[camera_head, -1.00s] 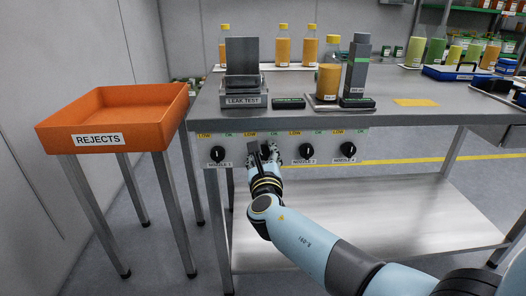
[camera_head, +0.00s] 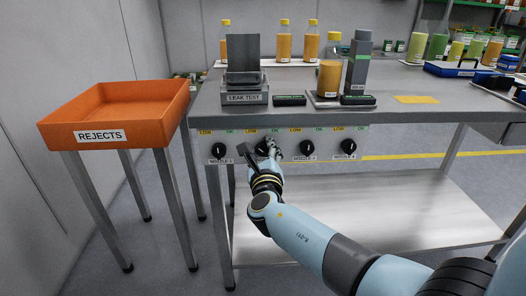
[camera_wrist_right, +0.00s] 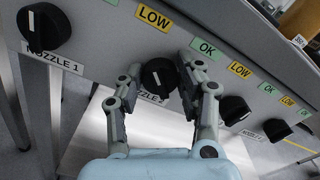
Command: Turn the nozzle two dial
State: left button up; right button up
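The nozzle two dial (camera_head: 262,149) is a round black knob on the front panel under the table edge, second from the left. In the right wrist view the dial (camera_wrist_right: 158,77) has a light pointer line, and LOW (camera_wrist_right: 153,17) and OK (camera_wrist_right: 205,48) labels sit above it. The pointer's exact setting is hard to read. My right gripper (camera_head: 258,153) is open at the dial. In the wrist view its fingers (camera_wrist_right: 157,92) stand either side of the knob, the right one closer; I cannot tell if it touches. The NOZZLE 2 label is mostly hidden. My left gripper is out of view.
The nozzle 1 dial (camera_head: 219,150) is left of my gripper; two more dials (camera_head: 306,148) (camera_head: 348,147) are to the right. An orange rejects tray (camera_head: 115,120) stands at left. The leak tester (camera_head: 244,90) and filler (camera_head: 358,65) stand on the table above.

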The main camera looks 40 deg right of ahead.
jog(key=o, duration=0.4)
jog(key=v, duration=1.2)
jog(key=shift+s, duration=0.1)
